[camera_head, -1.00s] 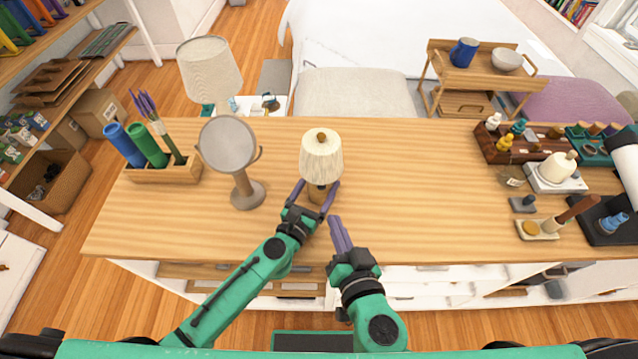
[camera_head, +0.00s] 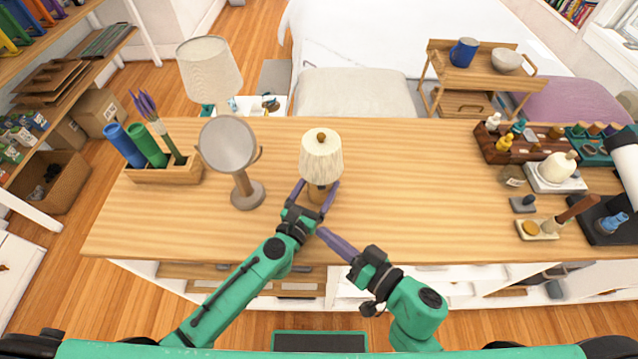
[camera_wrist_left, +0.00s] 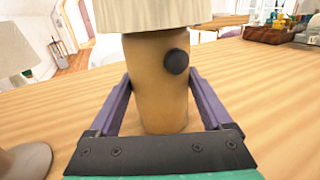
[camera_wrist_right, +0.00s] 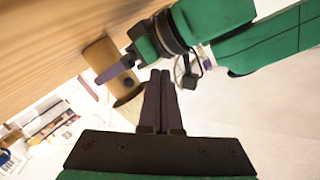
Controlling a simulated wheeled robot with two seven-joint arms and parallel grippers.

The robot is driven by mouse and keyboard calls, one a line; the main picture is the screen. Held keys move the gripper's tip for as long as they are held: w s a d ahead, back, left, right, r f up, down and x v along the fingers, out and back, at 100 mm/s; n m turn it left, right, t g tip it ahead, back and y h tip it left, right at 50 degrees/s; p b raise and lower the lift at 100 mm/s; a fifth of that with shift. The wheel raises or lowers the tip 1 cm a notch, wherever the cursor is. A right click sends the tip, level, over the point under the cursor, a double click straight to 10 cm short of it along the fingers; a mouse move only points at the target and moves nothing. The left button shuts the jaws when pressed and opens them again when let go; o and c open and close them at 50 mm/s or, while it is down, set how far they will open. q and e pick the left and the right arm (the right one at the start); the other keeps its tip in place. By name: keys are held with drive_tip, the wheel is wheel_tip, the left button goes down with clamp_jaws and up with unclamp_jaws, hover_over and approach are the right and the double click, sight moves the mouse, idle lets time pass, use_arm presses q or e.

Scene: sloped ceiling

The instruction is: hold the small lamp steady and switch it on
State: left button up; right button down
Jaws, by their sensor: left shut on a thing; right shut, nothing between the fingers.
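The small lamp (camera_head: 321,156) stands upright on the wooden table, with a pale pleated shade and a wooden base. In the left wrist view its cylindrical base (camera_wrist_left: 155,90) has a dark round knob (camera_wrist_left: 176,61) on its side, just under the shade. My left gripper (camera_head: 317,192) is shut on the base, one finger on each side. My right gripper (camera_head: 322,232) is shut and empty, its fingertips near the table's front edge, apart from the lamp and below it in the picture. The right wrist view shows its closed fingers (camera_wrist_right: 158,75), with the lamp base (camera_wrist_right: 110,68) beyond.
A round mirror on a stand (camera_head: 246,193) is left of the lamp, with a wooden holder (camera_head: 165,174) of tubes beside it. Trays and bottles crowd the table's right end (camera_head: 540,150). The tabletop (camera_head: 410,190) right of the lamp is clear.

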sight(321, 187)
drive_tip(key=w, duration=0.8)
drive_tip(key=shift+w+a, duration=0.15)
drive_tip(key=shift+w, duration=0.05)
idle(1.7)
drive_tip(key=shift+w, duration=0.6)
drive_tip(key=shift+s+r, duration=0.1)
drive_tip(key=shift+s, duration=0.5)
